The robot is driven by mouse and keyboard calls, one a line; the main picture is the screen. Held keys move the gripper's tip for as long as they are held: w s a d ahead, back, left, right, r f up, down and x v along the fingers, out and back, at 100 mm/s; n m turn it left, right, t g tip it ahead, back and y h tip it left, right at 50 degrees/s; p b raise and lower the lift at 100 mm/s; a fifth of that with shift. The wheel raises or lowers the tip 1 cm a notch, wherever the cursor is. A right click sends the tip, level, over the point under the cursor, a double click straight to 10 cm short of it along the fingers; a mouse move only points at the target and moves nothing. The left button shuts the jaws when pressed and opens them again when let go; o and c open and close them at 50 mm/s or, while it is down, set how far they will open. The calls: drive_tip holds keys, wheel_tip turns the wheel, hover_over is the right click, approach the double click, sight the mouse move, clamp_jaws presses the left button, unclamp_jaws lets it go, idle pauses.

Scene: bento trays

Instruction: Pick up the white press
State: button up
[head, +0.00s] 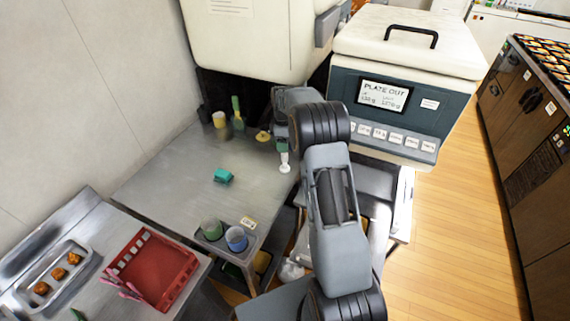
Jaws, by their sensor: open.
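A small white press (285,165) stands near the right edge of the steel table, with a round base and a short stem. My gripper (281,139) is just above it at the end of my arm, close to the top of the stem. The fingers are small and partly hidden by my wrist, so I cannot tell whether they touch the press or stand around its stem. The jaws are open. The press's base appears to rest on the table.
A yellow press-like piece (263,136), a green upright tool (237,110) and a yellow cup (219,119) stand at the back. A teal block (222,175) lies mid-table. Green (212,229) and blue (236,238) cups sit in front. A red crate (190,268) is lower left. A large machine (345,95) stands right.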

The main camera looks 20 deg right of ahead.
sight(284, 156)
drive_tip(key=shift+d+f+p, duration=0.15)
drive_tip(key=shift+f+p, duration=0.9)
drive_tip(key=shift+f, duration=2.75)
drive_tip(key=shift+c, duration=0.3)
clamp_jaws()
